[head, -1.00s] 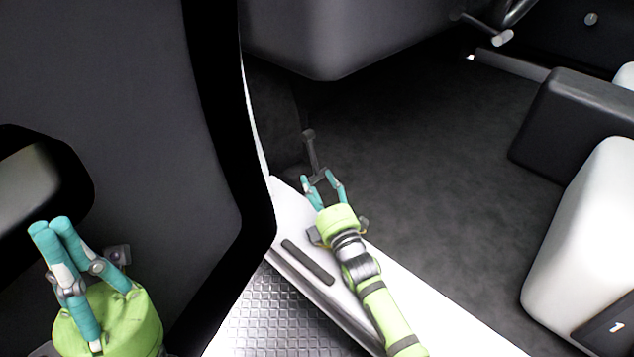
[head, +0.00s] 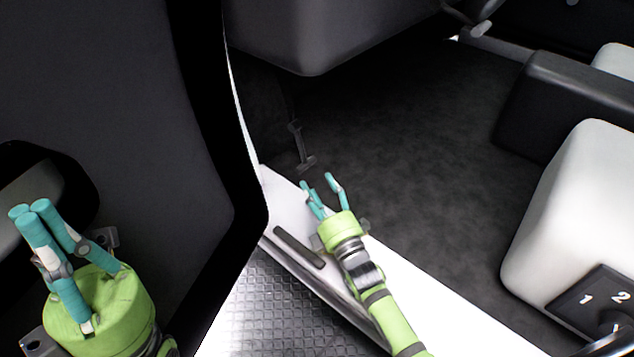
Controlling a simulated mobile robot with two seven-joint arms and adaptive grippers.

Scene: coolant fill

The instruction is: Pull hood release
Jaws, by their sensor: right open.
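The hood release (head: 301,148) is a dark grey lever with a crossbar at its near end. It hangs in the footwell just inside the door sill, below the dashboard. My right gripper (head: 318,181) is open and empty over the sill's inner edge. Its fingertips are a little below and right of the crossbar in the picture, with a visible gap between them. My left gripper (head: 30,209) is at the far left in front of the door panel. Its fingers are together with nothing seen between them.
The open door (head: 130,100) fills the left side. The white sill (head: 420,285) with a dark strip (head: 299,248) runs below my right arm. The dashboard underside (head: 310,45) hangs above. The seat (head: 575,220) stands at right; the dark floor (head: 420,160) between is clear.

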